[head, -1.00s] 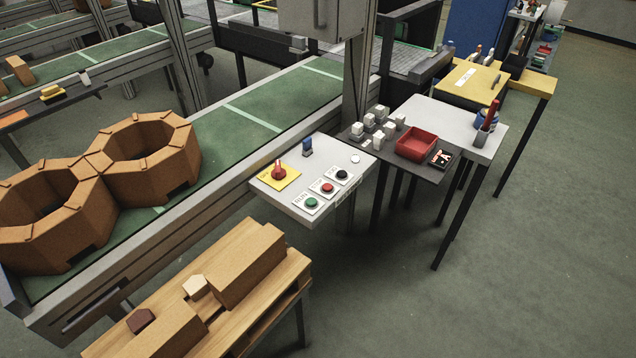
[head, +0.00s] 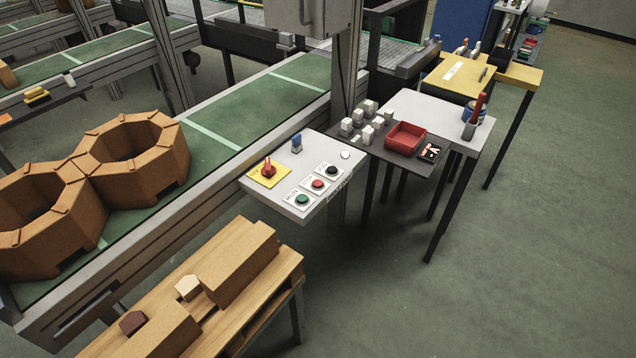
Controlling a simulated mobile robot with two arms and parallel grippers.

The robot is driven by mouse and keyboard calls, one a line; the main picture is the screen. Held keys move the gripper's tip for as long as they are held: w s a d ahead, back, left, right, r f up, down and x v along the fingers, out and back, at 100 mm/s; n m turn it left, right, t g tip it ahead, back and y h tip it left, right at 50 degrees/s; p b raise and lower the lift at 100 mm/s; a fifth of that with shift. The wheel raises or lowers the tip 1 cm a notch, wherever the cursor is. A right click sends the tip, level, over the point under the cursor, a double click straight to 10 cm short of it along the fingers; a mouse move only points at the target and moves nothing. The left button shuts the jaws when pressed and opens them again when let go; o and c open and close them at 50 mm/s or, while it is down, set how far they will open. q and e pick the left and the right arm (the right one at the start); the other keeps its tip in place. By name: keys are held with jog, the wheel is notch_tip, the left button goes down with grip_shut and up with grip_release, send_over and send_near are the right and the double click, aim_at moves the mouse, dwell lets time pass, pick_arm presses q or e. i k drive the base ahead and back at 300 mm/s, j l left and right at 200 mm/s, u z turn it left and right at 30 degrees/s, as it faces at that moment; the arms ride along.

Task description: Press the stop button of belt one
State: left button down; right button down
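A light grey control panel (head: 315,206) stands beside the green conveyor belt (head: 245,102) in the head view. It carries a green button (head: 302,200), a red button (head: 318,184) and a black button (head: 332,171), each on a white label plate. A red knob (head: 268,169) sits on a yellow plate (head: 262,181) at the panel's left. A small blue switch (head: 296,142) is at its back and a white round button (head: 345,155) at its right corner. The label lettering is too small to read surely. Neither of my grippers is in view.
A wooden pallet-like table (head: 290,275) with brown blocks stands in front of the belt. Right of the panel are a dark table with a red tray (head: 405,138) and a white table (head: 440,115). Floor at the lower right is clear.

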aim_at(317, 183)
jog(key=u, duration=0.2)
jog(key=i+l+u, duration=0.2)
jog(key=l+u, duration=0.2)
jog(key=i+l+u, duration=0.15)
jog(key=l+u, duration=0.25)
jog(key=i+l, duration=0.15)
jog(key=l, duration=0.35)
jog(key=i+l+u, duration=0.15)
jog(key=l, duration=0.8)
jog(key=i+u, duration=0.05)
